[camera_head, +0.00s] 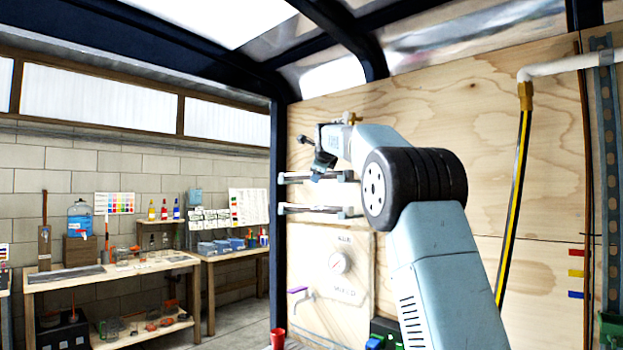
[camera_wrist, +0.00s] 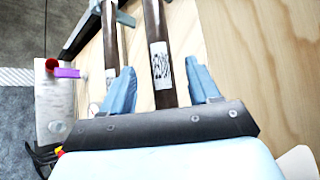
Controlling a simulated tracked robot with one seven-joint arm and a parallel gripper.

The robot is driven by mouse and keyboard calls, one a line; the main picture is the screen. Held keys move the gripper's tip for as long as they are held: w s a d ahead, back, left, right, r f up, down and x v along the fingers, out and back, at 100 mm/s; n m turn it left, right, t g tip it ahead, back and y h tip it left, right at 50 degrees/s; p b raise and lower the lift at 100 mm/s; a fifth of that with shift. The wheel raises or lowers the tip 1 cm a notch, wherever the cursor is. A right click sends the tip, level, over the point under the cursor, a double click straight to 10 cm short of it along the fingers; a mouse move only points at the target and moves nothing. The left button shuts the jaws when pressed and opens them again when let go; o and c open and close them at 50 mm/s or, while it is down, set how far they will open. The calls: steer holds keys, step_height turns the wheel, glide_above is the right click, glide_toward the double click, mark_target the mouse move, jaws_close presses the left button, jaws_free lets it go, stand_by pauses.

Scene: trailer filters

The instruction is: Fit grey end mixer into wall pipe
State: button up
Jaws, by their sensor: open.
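Two dark tubes run side by side along the plywood wall. In the wrist view one tube (camera_wrist: 162,60) with a white printed label passes between the fingers of my gripper (camera_wrist: 163,88). The other tube (camera_wrist: 109,40) lies to its left, outside the fingers. My gripper is open, with a finger on each side of the labelled tube; contact cannot be told. In the head view my gripper (camera_head: 322,166) is at the upper tube (camera_head: 297,176), with the lower tube (camera_head: 300,209) below. I cannot tell which tube is the grey end mixer or where the pipe opening is.
Below the tubes is a panel with a gauge (camera_head: 339,262) and a purple-handled tap (camera_head: 298,290). A red cup (camera_head: 277,338) stands beneath. A yellow-black hose (camera_head: 514,200) hangs at the right. Workbenches (camera_head: 115,275) stand at the left, beyond open floor.

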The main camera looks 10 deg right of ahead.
steer(key=shift+x, duration=1.7)
steer(key=shift+a, duration=0.1)
jaws_close()
